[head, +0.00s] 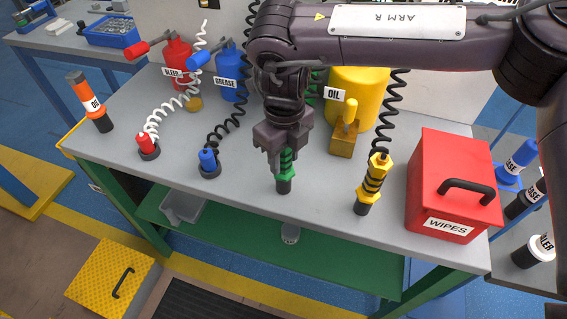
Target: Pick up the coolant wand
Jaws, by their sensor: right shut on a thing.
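The green wand (287,161), which I take as the coolant wand, stands upright near the front middle of the grey workbench (240,185). Its dark lower end (283,187) is at the bench top; I cannot tell if it is lifted. My right gripper (286,150) points down from above and is shut on the green wand's upper part. The arm hides most of what is behind, including the green coiled hose and any green tank. My left gripper is not in view.
A red wand (147,141), a blue wand (207,159) and a yellow wand (377,175) stand along the bench. Behind are red BLEED (178,58), blue GREASE (231,75) and yellow OIL (365,95) tanks. A red WIPES box (451,180) fills the right end.

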